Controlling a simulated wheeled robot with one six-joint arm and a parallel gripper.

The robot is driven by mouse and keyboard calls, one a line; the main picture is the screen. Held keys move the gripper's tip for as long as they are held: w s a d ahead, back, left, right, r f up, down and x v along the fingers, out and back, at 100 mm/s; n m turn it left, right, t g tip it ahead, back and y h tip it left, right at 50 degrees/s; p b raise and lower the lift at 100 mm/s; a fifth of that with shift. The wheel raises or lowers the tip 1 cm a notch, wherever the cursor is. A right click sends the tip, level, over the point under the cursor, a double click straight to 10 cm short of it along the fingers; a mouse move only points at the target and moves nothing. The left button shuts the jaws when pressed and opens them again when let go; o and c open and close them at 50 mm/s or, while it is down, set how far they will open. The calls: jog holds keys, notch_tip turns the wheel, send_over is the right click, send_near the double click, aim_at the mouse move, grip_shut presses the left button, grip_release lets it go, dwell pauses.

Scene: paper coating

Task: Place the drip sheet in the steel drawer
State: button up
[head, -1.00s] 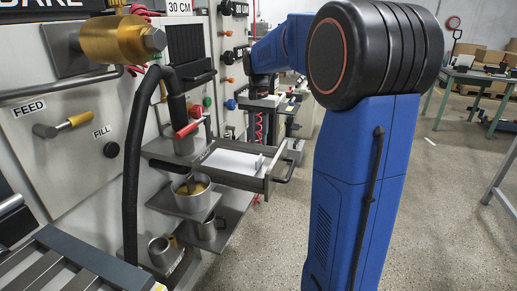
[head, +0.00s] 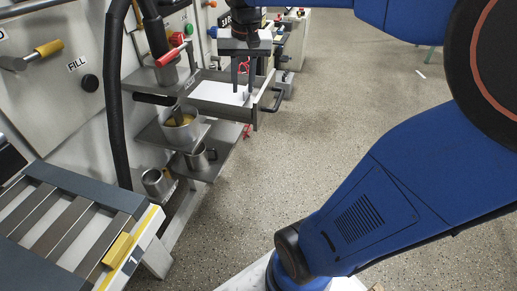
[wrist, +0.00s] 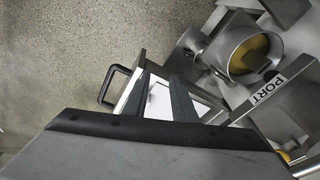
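The steel drawer (head: 220,107) is pulled out from the machine front, with its black handle (head: 271,101) at the right. A flat white sheet (head: 213,93), which looks like the drip sheet, lies in it. A small raised white part shows near its right end. My gripper (head: 243,90) points down over the right part of the drawer, its fingers apart at the sheet. In the wrist view the fingers of my gripper (wrist: 158,77) are spread, with the white sheet (wrist: 159,104) between and beyond them. I cannot tell whether a finger touches the sheet.
Below the drawer, a shelf holds a steel pot (head: 181,127) with yellow contents. Lower down are steel cups (head: 199,157). A black hose (head: 117,95) hangs at left, and a slatted rack (head: 65,225) stands front left. The floor right of the drawer is clear.

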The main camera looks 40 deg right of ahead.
jog(key=s+a+f+n+t, duration=0.1)
jog(key=s+a+f+n, duration=0.2)
jog(key=s, duration=0.5)
jog(key=s+a+f+n+t, duration=0.1)
jog(key=s+a+f+n, duration=0.2)
jog(key=s+f, duration=0.3)
jog(key=s, duration=0.3)
jog(key=shift+a+f+t, duration=0.25)
jog(key=shift+f+t, duration=0.05)
jog(key=shift+t, duration=0.1)
